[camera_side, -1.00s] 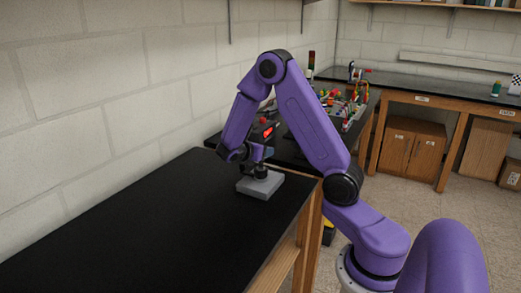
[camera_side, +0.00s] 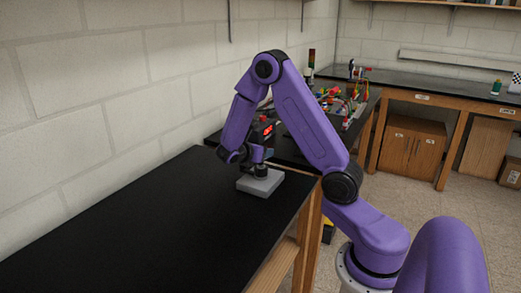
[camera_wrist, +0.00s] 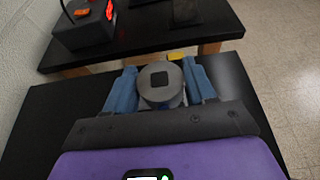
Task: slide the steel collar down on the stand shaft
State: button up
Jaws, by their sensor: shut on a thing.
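The steel collar (camera_wrist: 160,92) is a grey round piece between the two blue fingers in the wrist view. A dark square shows in the middle of its top; I cannot tell whether this is the shaft's end or an opening. My gripper (camera_wrist: 162,88) is shut on the collar, one finger on each side. In the side view my gripper (camera_side: 259,160) points down just over the grey stand base (camera_side: 260,187), a flat block on the black table. The shaft is mostly hidden by the gripper, and the collar's height on it is unclear.
The black table (camera_side: 140,225) is bare to the left of the stand, with a block wall behind. The stand sits near the table's far right corner. A second black bench (camera_side: 290,150) with colourful items stands beyond, and a dark box (camera_wrist: 85,30) shows on it.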

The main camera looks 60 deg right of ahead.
jog(key=shift+f, duration=1.8)
jog(key=o, duration=1.2)
jog(key=v, duration=1.7)
jog(key=s+a+m+y, duration=0.1)
jog(key=s+a+y, duration=0.3)
jog(key=s, duration=0.4)
jog(key=s+a+m+y, duration=0.2)
jog(key=s+a+y, duration=0.3)
jog(key=s, duration=0.4)
jog(key=s+a+m+y, duration=0.2)
jog(key=s+a+y, duration=0.3)
jog(key=s, duration=0.3)
jog(key=shift+s+a+r, duration=0.35)
jog(key=shift+a+r, duration=0.05)
jog(key=shift+a, duration=0.15)
